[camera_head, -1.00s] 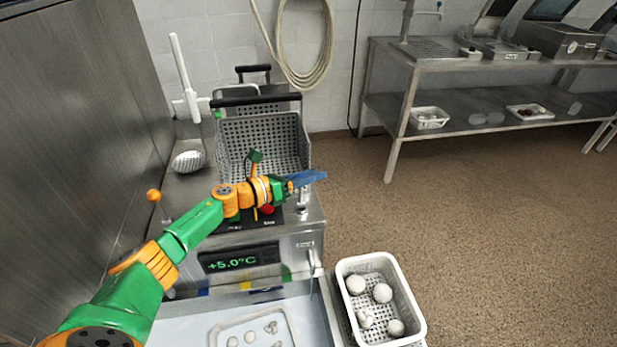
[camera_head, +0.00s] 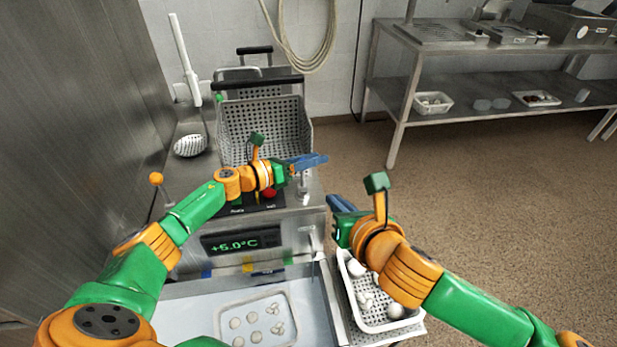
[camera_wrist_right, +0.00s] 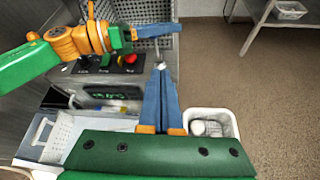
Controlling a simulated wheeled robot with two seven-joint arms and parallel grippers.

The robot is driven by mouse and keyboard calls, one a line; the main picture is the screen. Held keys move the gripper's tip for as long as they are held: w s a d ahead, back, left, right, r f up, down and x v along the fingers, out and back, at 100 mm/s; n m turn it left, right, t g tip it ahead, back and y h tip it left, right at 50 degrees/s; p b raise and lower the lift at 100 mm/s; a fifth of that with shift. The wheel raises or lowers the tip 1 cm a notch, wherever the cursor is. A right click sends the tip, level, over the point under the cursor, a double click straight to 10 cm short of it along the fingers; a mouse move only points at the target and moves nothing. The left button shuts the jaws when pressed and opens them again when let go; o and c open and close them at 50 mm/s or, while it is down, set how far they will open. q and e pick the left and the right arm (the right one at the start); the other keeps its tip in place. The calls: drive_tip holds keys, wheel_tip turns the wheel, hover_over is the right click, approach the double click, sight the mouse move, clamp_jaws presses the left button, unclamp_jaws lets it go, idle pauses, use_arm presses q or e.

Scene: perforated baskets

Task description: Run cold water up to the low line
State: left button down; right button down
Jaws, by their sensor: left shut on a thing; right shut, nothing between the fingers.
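A steel unit shows a green temperature display (camera_head: 241,241) and has a red button (camera_head: 269,193) on its top. A pale basin (camera_head: 185,312) lies in front of it; I cannot make out a low line or a water level. My left gripper (camera_head: 322,159) is over the unit's right edge, its blue fingers shut, apparently on a small metal post (camera_head: 303,188); the fingers hide the contact. It also shows in the right wrist view (camera_wrist_right: 172,30).
The white basket (camera_head: 405,325) with white round items stands right of the basin. A tray (camera_head: 222,322) with several items lies in the basin. A grey perforated basket (camera_head: 262,128) stands at the back of the unit. Blue, yellow and green marks line the basin's far edge.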

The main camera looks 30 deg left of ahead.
use_arm(q)
drive_tip(key=shift+f, duration=0.15)
use_arm(e)
drive_tip(key=w+a+f+n, duration=0.2)
drive_tip(key=w+a+f, duration=0.2)
drive_tip(key=w+a, duration=0.3)
drive_tip(key=shift+w+a+f+n, duration=0.25)
drive_tip(key=shift+w+a+n, duration=0.15)
drive_tip(key=shift+a, duration=0.6)
use_arm(q)
drive_tip(key=shift+d+f, duration=0.1)
use_arm(e)
drive_tip(key=shift+w+a+r, duration=0.35)
drive_tip(key=shift+w+a, duration=0.05)
drive_tip(key=shift+w, duration=0.05)
